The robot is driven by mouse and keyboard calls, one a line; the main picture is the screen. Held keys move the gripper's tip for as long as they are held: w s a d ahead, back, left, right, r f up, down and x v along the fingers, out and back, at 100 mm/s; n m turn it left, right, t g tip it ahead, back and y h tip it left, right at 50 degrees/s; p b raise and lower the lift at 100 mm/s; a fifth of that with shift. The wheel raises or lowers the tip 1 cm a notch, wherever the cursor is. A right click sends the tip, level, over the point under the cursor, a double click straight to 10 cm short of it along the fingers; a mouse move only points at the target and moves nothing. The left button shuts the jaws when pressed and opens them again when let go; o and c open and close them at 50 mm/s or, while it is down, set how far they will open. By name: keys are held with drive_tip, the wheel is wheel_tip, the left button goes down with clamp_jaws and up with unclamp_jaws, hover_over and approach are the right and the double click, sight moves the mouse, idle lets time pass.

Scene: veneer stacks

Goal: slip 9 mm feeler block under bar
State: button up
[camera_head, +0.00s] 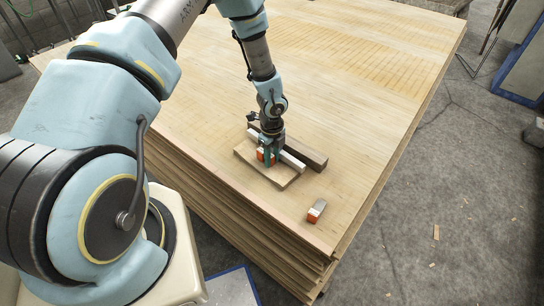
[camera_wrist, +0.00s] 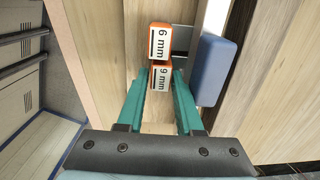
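In the wrist view an orange-ended block marked 9 mm (camera_wrist: 162,78) lies between the teal fingers of my gripper (camera_wrist: 163,75), which appear to touch both its sides. An orange-ended block marked 6 mm (camera_wrist: 158,43) is just beyond it, with a grey part to its right. In the head view my gripper (camera_head: 268,158) is low over a thin wooden board, with orange showing at its fingers. A pale bar (camera_head: 292,161) runs beside it. I cannot tell whether any block reaches under the bar.
A dark brown beam (camera_head: 309,154) lies behind the pale bar. Another orange-ended grey block (camera_head: 316,211) lies near the edge of the veneer stack (camera_head: 355,130). A blue-grey block (camera_wrist: 218,70) stands close to the right finger in the wrist view. The stack's far surface is clear.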

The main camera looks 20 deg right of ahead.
sight(272, 156)
clamp_jaws()
drive_tip(key=shift+o, duration=2.2)
unclamp_jaws()
drive_tip(key=shift+r, duration=0.1)
wheel_tip(272, 156, up, 11)
drive_tip(key=b, duration=0.2)
